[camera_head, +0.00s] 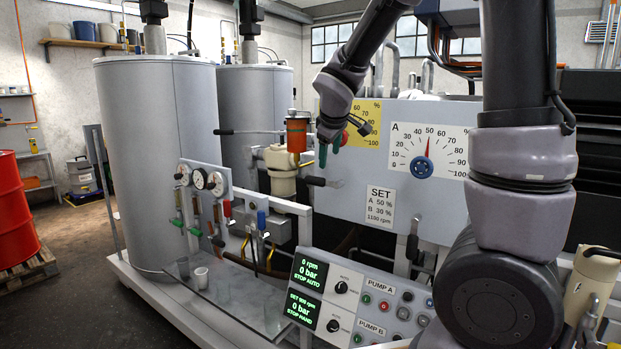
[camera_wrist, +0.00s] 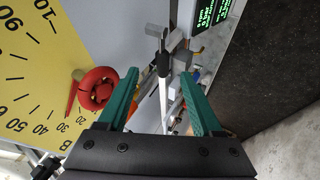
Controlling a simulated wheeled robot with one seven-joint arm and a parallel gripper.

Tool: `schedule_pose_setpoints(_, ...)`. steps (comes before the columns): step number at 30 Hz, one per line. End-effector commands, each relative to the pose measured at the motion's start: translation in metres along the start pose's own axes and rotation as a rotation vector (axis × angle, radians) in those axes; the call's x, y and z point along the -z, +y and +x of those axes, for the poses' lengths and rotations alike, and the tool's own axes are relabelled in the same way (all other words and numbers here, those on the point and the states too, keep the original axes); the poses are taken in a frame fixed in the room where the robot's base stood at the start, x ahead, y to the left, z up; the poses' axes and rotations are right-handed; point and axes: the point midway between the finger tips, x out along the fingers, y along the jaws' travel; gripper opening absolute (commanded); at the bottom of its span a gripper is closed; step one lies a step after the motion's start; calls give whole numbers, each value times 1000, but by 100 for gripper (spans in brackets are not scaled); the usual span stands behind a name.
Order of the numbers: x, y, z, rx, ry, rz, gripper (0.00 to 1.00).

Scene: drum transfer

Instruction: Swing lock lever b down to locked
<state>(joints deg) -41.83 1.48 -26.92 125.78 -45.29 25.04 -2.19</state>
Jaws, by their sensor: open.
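Lock lever b is most likely the short dark-gripped lever (camera_head: 315,181) at the left edge of the grey panel, below the yellow B dial (camera_head: 366,118). It sticks out roughly level to the left. My gripper (camera_head: 330,150) has green fingers and is open just above it, pointing down, apparently empty. In the wrist view my gripper (camera_wrist: 165,78) spreads its fingers on both sides of a grey lever-like part (camera_wrist: 172,45), which lies farther off; I cannot tell contact. The B dial's red knob (camera_wrist: 98,88) is close beside the left finger.
The white A dial (camera_head: 430,152) with a blue knob is right of my gripper. Another dark-gripped lever (camera_head: 412,247) hangs down below it. An orange-topped valve (camera_head: 297,130) stands close left. The pump control box (camera_head: 370,300) is below, and grey tanks (camera_head: 160,160) stand left.

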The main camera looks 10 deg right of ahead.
Motion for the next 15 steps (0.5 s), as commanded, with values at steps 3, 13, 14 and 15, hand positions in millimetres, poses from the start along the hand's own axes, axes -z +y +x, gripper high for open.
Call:
schedule_pose_setpoints(3, 17, -8, 14, -18, 10, -107, 67)
schedule_pose_setpoints(13, 22, -10, 46, -27, 9, -150, 67)
schedule_pose_setpoints(14, 22, -10, 52, -27, 10, -149, 67)
schedule_pose_setpoints(15, 22, -10, 60, -27, 9, -149, 67)
